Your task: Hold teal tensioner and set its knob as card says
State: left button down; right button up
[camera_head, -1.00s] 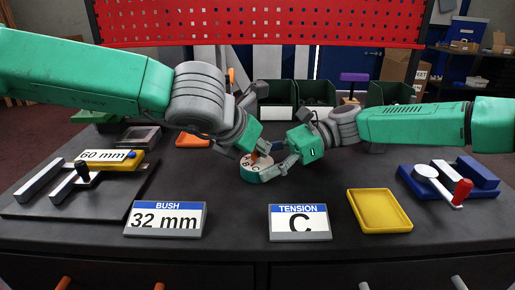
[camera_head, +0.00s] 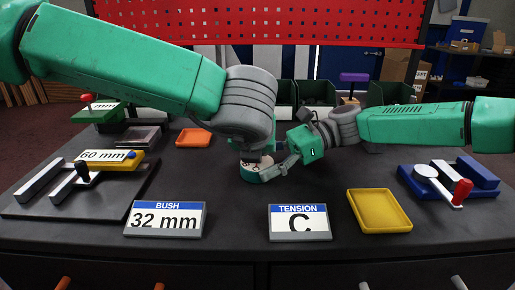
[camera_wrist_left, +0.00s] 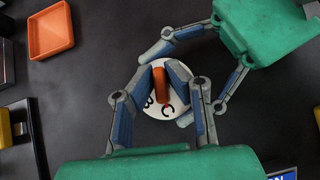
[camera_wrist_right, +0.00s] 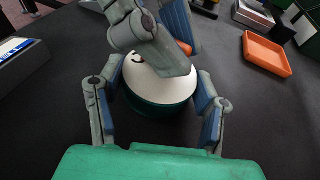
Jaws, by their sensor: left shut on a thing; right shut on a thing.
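The teal tensioner (camera_head: 258,172) stands on the dark table in front of me, with a white lettered top (camera_wrist_right: 165,82) and an orange knob (camera_wrist_left: 161,86). In the left wrist view the letters B and C show on the top; the rest is covered. My left gripper (camera_wrist_left: 163,84) comes from above and is shut on the orange knob. My right gripper (camera_wrist_right: 160,105) is shut on the teal body from the side. The tension card (camera_head: 300,222) reads C and stands at the front of the table.
A bush card (camera_head: 165,218) reads 32 mm. A yellow tray (camera_head: 379,211) lies right of the tension card. An orange tray (camera_head: 194,137) lies behind left. A blue fixture with a red handle (camera_head: 462,190) is at right, a 60 mm fixture (camera_head: 108,160) at left.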

pick_arm(q)
jog(key=c, duration=1.6)
grip_release()
jog(key=d+v, duration=0.1)
jog(key=v, duration=1)
jog(key=shift+s+a+r, duration=0.3)
jog(key=shift+a+r, duration=0.05)
jog(key=shift+a, duration=0.1)
pick_arm(e)
jog(key=o, duration=0.9)
